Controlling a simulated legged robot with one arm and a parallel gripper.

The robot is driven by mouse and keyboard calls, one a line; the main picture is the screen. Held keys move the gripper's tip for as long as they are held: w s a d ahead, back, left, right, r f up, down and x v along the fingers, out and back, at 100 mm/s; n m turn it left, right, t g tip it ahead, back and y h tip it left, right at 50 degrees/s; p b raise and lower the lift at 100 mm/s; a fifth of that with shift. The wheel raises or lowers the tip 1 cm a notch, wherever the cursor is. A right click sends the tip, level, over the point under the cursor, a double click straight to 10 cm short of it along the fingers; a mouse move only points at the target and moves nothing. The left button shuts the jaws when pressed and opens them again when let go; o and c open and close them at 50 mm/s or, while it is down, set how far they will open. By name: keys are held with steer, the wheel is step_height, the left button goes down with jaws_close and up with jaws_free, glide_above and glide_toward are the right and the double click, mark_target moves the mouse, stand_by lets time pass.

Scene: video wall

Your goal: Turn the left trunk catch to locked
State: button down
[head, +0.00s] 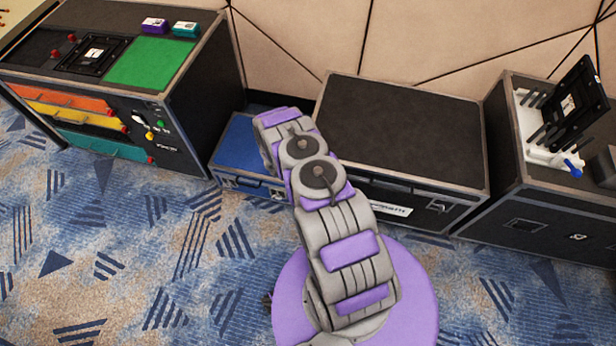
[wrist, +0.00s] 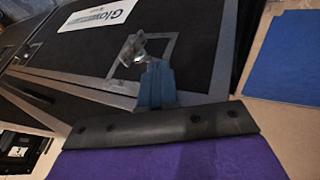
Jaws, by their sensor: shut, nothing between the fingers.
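The black trunk (head: 400,130) stands against the wall with its lid shut. In the wrist view its dark front (wrist: 90,55) fills much of the picture. A silver catch (wrist: 133,48) sits there on a framed plate, beside the white label. Its wing looks tilted; I cannot tell whether it is locked. My gripper (wrist: 154,72) is shut and empty, its blue-grey tips just below the catch in the picture. I cannot tell whether they touch it. In the head view my arm hides this catch and the gripper. The right catch (head: 438,206) shows at the trunk's front right.
A blue case (head: 240,150) stands left of the trunk; its blue top also shows in the wrist view (wrist: 285,60). A drawer cabinet (head: 120,90) stands at far left. Another black case (head: 540,210) stands to the right. The carpet in front is clear.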

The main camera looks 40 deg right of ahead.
steer(key=s+d, duration=0.1)
steer(key=s+d+f, duration=0.1)
steer(key=s+d, duration=0.1)
steer(key=shift+b, duration=0.3)
steer(key=shift+d, duration=0.2)
steer(key=shift+s+r+t+y+p, duration=0.1)
steer(key=shift+t+y+p, duration=0.25)
steer(key=shift+p, duration=0.3)
